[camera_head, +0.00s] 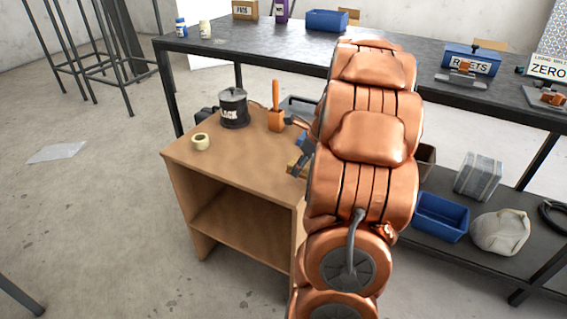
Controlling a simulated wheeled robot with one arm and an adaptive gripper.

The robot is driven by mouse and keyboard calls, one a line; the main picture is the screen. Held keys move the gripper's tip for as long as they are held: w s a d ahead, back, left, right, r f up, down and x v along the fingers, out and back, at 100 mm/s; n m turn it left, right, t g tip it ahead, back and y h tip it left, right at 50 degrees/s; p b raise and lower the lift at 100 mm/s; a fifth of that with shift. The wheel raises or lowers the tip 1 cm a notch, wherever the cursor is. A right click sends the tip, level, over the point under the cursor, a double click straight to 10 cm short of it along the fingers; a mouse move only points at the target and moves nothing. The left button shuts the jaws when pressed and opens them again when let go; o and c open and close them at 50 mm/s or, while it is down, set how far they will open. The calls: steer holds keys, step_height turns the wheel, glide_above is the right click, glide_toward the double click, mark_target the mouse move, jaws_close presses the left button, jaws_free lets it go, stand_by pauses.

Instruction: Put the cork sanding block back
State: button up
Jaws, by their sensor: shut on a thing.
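My gripper (300,164) is mostly hidden behind my copper-coloured arm, and only a small dark part shows at the arm's left edge. It is low over the right side of the wooden cabinet (225,150). It is shut on a small tan block, which I take to be the cork sanding block (294,169). Only a sliver of the block shows, and I cannot tell whether it touches the cabinet top. A blue thing (307,146) shows just above it, also partly covered by my arm.
Behind is a long dark workbench (270,50) with a blue bin (327,20). The cabinet's front left top is clear.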

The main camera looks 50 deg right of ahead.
glide_above(280, 168)
steer(key=s, duration=0.1)
steer(key=shift+s+d+f, duration=0.1)
steer(key=shift+s+f, duration=0.05)
steer(key=shift+f, duration=1.95)
steer(key=o, duration=1.1)
steer(key=shift+f, duration=0.15)
steer(key=v, duration=1.2)
